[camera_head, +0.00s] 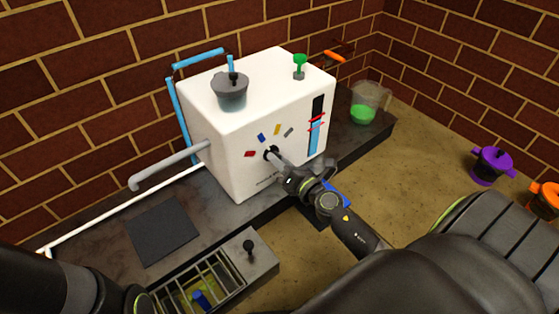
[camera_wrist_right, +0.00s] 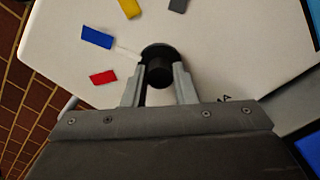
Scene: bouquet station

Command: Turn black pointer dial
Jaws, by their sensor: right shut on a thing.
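The black pointer dial (camera_head: 268,152) is on the front face of the white machine (camera_head: 232,165). In the right wrist view the dial (camera_wrist_right: 158,52) is round and black, with a white pointer (camera_wrist_right: 127,52) aimed between the blue mark (camera_wrist_right: 97,37) and the red mark (camera_wrist_right: 102,77). A yellow mark (camera_wrist_right: 130,8) and a grey mark (camera_wrist_right: 178,5) sit farther around it. My right gripper (camera_head: 277,157) is shut on the dial's knob, one finger on each side; the fingers hide part of the dial in the head view. My left gripper is out of view.
A grey pipe (camera_head: 165,168) sticks out left of the machine. A grey pot (camera_head: 231,93) and a green knob (camera_head: 299,65) are on top. A pitcher of green liquid (camera_head: 365,103) stands at the right. A slotted tray (camera_head: 208,283) lies in front.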

